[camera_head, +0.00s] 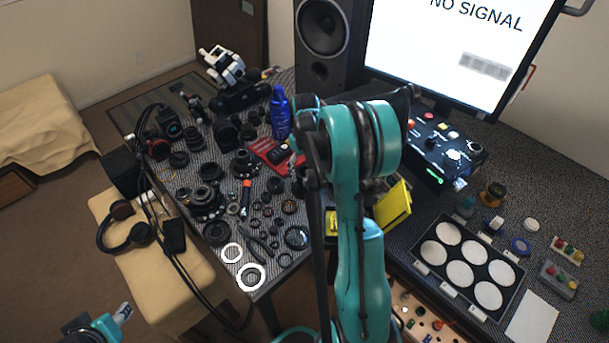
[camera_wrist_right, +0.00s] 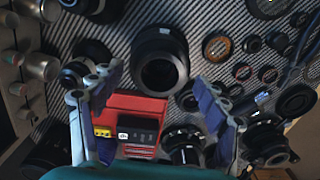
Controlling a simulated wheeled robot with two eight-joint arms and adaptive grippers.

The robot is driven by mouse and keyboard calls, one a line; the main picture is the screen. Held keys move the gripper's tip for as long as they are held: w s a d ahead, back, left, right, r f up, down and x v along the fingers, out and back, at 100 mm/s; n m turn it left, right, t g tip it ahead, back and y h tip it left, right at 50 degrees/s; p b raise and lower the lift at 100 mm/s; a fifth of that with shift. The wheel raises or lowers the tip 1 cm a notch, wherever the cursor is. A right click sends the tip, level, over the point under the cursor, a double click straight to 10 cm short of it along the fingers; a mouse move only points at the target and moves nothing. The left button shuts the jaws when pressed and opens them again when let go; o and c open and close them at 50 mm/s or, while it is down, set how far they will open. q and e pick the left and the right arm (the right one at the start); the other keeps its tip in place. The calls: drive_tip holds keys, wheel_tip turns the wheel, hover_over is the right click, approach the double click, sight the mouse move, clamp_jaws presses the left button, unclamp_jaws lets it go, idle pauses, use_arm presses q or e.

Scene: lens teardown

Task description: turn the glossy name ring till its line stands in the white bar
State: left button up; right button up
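A black lens barrel (camera_wrist_right: 160,60) stands on the dark striped mat in the right wrist view, its round end facing the camera. I cannot make out which part is the glossy name ring, nor its line or the white bar. My right gripper (camera_wrist_right: 158,112) is open and empty, its two fingers apart over a red tray (camera_wrist_right: 150,104), with the barrel just beyond. In the head view my teal right arm hides its own fingers. My left gripper (camera_head: 112,318) is only partly in view at the bottom left, away from the table.
Many dark lens parts cover the table. A blue bottle (camera_head: 280,112) stands behind the red tray (camera_head: 268,152). To the right are a yellow box (camera_head: 394,206), a control box (camera_head: 440,148) and a tray with white discs (camera_head: 429,221).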

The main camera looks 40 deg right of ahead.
wheel_tip(320, 180, up, 12)
drive_tip(key=s+a+r+t, duration=0.2)
drive_tip(key=s+a, duration=0.1)
drive_tip(key=a, duration=0.4)
drive_tip(key=s+a+r+t, duration=0.1)
drive_tip(key=s+a+r, duration=0.2)
drive_tip(key=a, duration=0.4)
drive_tip(key=s+a+f+t, duration=0.3)
drive_tip(key=s+a+t, duration=0.1)
drive_tip(key=s+a, duration=0.6)
drive_tip(key=shift+a+f, duration=0.35)
drive_tip(key=shift+a, duration=0.35)
